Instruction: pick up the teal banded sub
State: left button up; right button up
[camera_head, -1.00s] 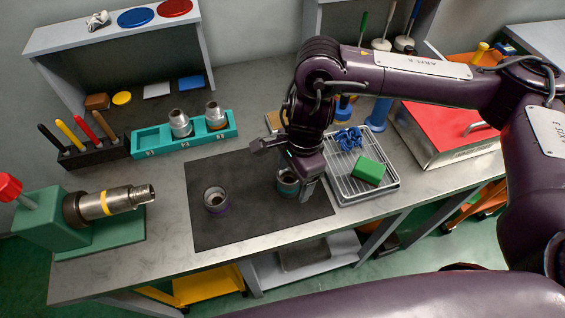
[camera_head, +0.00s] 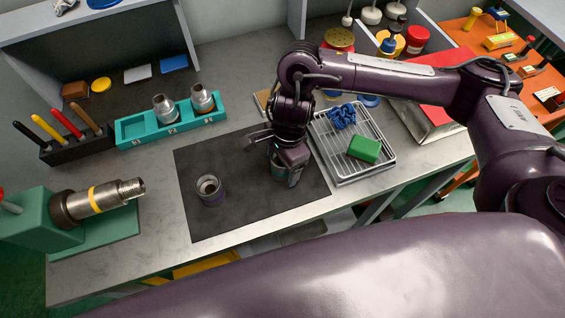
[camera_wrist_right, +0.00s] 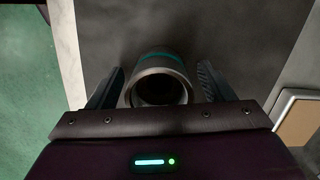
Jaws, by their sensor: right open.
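The teal banded sub (camera_head: 278,170) stands on the dark mat (camera_head: 225,221) and is partly hidden by my right gripper in the head view. In the right wrist view the sub (camera_wrist_right: 160,83) is a grey metal ring with a teal band and a dark bore. My right gripper (camera_head: 287,172) is open, with one finger on each side of the sub; gaps show between the fingers and the sub in the wrist view (camera_wrist_right: 158,90). A purple banded sub (camera_head: 210,190) stands apart on the mat to the left. My left gripper is not in view.
A wire tray (camera_head: 350,173) with a green block (camera_head: 364,149) and a blue cloth-like item (camera_head: 343,117) is close right of my gripper. A teal rack (camera_head: 130,131) holds two metal fittings. A green vise (camera_head: 38,218) grips a yellow-banded pipe (camera_head: 103,199) at left.

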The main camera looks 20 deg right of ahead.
jog(key=shift+f, duration=0.4)
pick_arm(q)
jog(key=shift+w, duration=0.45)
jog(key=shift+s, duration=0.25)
pick_arm(e)
jog(key=c, duration=1.2)
jog(key=shift+r, duration=0.15)
jog(key=shift+c, duration=0.2)
notch_tip(320, 180, up, 20)
jog(key=p, duration=0.2)
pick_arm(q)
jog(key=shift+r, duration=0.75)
pick_arm(e)
jog(key=w+d+f+n, duration=0.2)
jog(key=d+n, duration=0.3)
jog(key=d, duration=0.2)
jog(key=shift+w+d+f, duration=0.25)
jog(key=shift+w+f, duration=0.05)
jog(key=shift+f, duration=0.05)
